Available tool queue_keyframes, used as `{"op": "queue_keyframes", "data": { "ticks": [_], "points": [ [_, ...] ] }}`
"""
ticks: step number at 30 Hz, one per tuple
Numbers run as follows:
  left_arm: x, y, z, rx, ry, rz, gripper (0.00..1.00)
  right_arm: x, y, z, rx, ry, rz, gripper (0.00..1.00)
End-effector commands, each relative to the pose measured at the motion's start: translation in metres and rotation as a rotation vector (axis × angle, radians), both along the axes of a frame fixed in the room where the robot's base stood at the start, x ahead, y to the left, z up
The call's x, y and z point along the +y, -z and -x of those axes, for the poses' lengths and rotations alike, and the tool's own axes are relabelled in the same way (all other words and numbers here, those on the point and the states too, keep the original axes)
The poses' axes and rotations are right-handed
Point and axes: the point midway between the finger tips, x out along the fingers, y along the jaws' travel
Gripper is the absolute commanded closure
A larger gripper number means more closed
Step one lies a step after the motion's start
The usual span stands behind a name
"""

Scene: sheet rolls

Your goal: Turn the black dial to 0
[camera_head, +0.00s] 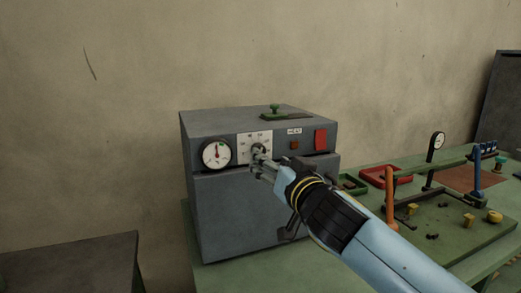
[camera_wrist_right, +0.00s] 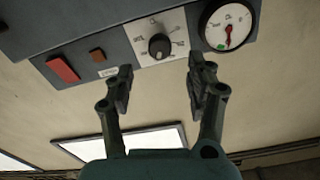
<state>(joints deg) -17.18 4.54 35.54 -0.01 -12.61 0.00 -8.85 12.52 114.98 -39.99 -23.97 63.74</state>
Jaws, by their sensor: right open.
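The black dial (camera_wrist_right: 159,47) sits on a white scale plate (camera_wrist_right: 158,36) on the front of a grey heater box (camera_head: 235,205). In the wrist view, which shows the panel upside down, a small light mark shows on the dial; I cannot read its number. My right gripper (camera_wrist_right: 160,88) is open and empty. Its two fingers point at the panel, with the dial seen between and beyond them. My left gripper is not in view.
A round gauge (camera_head: 216,154) is left of the dial. A brown button (camera_head: 294,145) and red switch (camera_head: 320,139) are to its right. The green bench (camera_head: 375,172) at right holds a red frame (camera_head: 386,177) and posts.

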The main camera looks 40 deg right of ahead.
Motion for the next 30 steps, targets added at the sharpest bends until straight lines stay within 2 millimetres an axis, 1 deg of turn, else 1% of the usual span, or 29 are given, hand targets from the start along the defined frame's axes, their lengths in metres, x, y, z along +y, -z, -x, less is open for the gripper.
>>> {"op": "queue_keyframes", "data": {
  "ticks": [1, 3, 6, 10, 15, 22, 23, 30],
  "points": [
    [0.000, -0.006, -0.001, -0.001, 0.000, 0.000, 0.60, -0.003, -0.003, -0.011, 0.000, 0.002, 0.000, 0.45],
    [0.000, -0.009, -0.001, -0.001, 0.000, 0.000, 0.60, -0.006, -0.004, -0.025, -0.001, 0.001, 0.000, 0.45],
    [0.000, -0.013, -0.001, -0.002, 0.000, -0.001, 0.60, -0.011, -0.003, -0.043, 0.001, 0.002, 0.000, 0.45],
    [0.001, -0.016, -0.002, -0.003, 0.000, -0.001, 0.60, -0.015, -0.001, -0.060, 0.001, 0.002, -0.001, 0.45],
    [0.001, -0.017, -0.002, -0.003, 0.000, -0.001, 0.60, -0.017, -0.001, -0.069, 0.001, 0.001, 0.000, 0.45],
    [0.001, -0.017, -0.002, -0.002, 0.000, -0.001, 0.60, -0.017, 0.000, -0.070, 0.002, 0.001, -0.001, 0.45],
    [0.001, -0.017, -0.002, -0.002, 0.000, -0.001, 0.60, -0.017, 0.000, -0.070, 0.002, 0.001, -0.001, 0.46],
    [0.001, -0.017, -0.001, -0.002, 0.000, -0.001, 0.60, -0.017, 0.000, -0.070, 0.002, 0.001, -0.001, 0.77]
  ]
}}
